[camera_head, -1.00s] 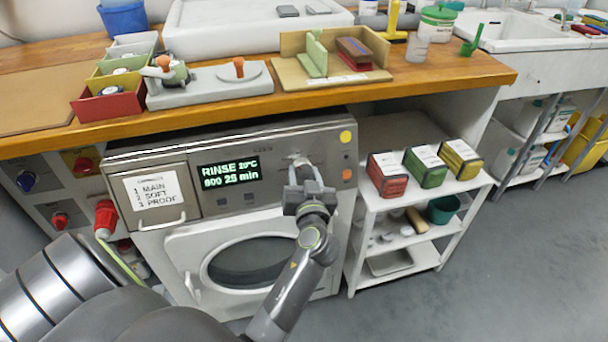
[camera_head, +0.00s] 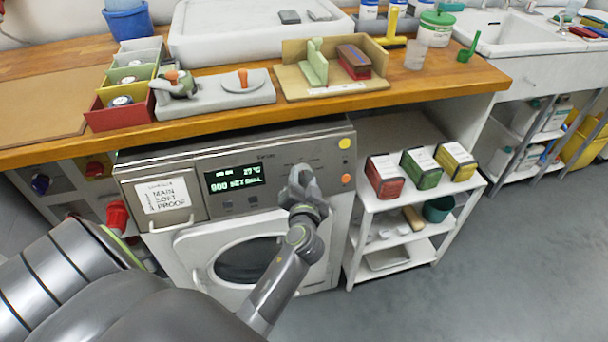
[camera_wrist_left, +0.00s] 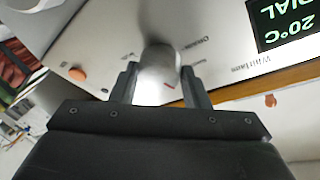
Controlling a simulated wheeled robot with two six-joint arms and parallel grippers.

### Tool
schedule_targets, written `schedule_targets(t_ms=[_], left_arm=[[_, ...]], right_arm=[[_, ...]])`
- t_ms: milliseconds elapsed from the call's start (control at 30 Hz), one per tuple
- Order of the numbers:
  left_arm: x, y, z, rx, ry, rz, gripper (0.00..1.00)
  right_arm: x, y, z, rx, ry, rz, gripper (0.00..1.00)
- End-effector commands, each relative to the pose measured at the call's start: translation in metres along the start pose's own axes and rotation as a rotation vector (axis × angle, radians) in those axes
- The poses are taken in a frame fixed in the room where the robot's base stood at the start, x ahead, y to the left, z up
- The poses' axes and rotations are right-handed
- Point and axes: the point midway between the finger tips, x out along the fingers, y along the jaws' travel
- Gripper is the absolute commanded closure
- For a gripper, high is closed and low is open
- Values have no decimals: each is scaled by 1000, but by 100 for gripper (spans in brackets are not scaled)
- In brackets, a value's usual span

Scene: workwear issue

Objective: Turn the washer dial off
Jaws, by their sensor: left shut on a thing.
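The washer (camera_head: 255,220) stands under the wooden counter, with its round door closed below the panel. Its display (camera_head: 235,178) shows a short line with 20°C and "SET DIAL" below. My left gripper (camera_head: 300,176) is at the panel, right of the display, and covers most of the dial. In the left wrist view the pale round dial (camera_wrist_left: 158,68) sits between the two fingers of the left gripper (camera_wrist_left: 158,88), which are shut on it. My right gripper is not in view.
An orange button (camera_head: 346,179) and a yellow one (camera_head: 345,143) sit right of the dial. A white shelf (camera_head: 372,200) with red, green and yellow boxes stands close on the right. The counter (camera_head: 300,100) overhangs above. Floor is clear at the lower right.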

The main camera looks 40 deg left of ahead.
Motion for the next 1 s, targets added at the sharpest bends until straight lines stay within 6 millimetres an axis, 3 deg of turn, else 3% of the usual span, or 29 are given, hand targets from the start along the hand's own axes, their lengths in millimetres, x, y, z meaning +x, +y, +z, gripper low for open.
schedule_targets(t_ms=[400, 1000], left_arm=[[0, -4, -3, 195, -11, 66, 81], [0, -2, -2, 244, -13, 82, 81]], right_arm=[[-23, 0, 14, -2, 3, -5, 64], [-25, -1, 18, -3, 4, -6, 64]])
